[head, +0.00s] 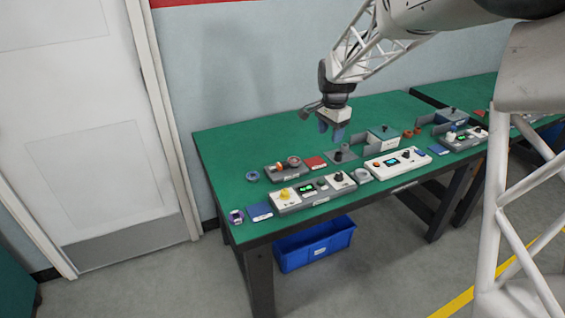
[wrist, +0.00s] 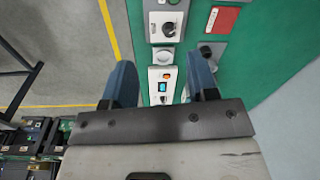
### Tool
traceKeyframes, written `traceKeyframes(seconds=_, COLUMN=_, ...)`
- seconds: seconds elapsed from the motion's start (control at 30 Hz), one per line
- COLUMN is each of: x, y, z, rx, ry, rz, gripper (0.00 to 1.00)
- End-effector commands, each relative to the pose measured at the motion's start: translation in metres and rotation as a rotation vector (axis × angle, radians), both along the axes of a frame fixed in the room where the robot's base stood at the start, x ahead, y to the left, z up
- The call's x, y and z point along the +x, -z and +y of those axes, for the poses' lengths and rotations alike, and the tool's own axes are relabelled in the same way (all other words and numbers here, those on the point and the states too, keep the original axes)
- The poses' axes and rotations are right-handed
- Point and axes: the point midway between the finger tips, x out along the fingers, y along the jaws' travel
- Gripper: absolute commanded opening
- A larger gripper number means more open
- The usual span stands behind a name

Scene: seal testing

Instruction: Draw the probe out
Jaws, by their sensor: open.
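My gripper (head: 330,133) hangs above the back part of the green bench, its two blue fingers apart and nothing between them. In the wrist view the fingers (wrist: 161,64) stand wide, with the white device far below between them. No part is plainly recognisable as the probe. A dark upright knob-like piece stands on a grey plate (head: 331,158) below and slightly right of my gripper; this plate also shows in the wrist view (wrist: 218,46), near the right finger. Whether that piece is the probe, I cannot tell.
A white device (head: 376,172) with a small screen and a grey device (head: 313,201) with a yellow knob line the front. A red pad (head: 315,163) and blue pad (head: 260,212) lie flat. The bench's back left is clear.

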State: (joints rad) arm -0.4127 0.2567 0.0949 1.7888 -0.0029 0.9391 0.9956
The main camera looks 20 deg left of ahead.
Motion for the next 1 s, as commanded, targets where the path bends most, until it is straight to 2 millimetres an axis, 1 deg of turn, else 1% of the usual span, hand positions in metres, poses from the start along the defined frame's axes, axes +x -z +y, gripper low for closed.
traceKeyframes(seconds=0.03, x=0.007, y=0.009, z=0.014, rx=-0.001, ry=0.009, rz=0.006, gripper=0.53)
traceKeyframes(seconds=0.27, x=0.035, y=0.046, z=0.067, rx=-0.003, ry=0.067, rz=0.023, gripper=0.53)
traceKeyframes(seconds=0.3, x=0.039, y=0.054, z=0.076, rx=-0.004, ry=0.076, rz=0.027, gripper=0.53)
traceKeyframes(seconds=0.37, x=0.044, y=0.064, z=0.091, rx=-0.006, ry=0.09, rz=0.031, gripper=0.53)
traceKeyframes(seconds=0.5, x=0.056, y=0.09, z=0.124, rx=-0.008, ry=0.126, rz=0.041, gripper=0.53)
traceKeyframes(seconds=0.7, x=0.069, y=0.125, z=0.167, rx=-0.014, ry=0.171, rz=0.053, gripper=0.53)
traceKeyframes(seconds=0.83, x=0.073, y=0.14, z=0.185, rx=-0.015, ry=0.192, rz=0.057, gripper=0.53)
traceKeyframes(seconds=1.0, x=0.075, y=0.148, z=0.194, rx=-0.016, ry=0.204, rz=0.059, gripper=0.53)
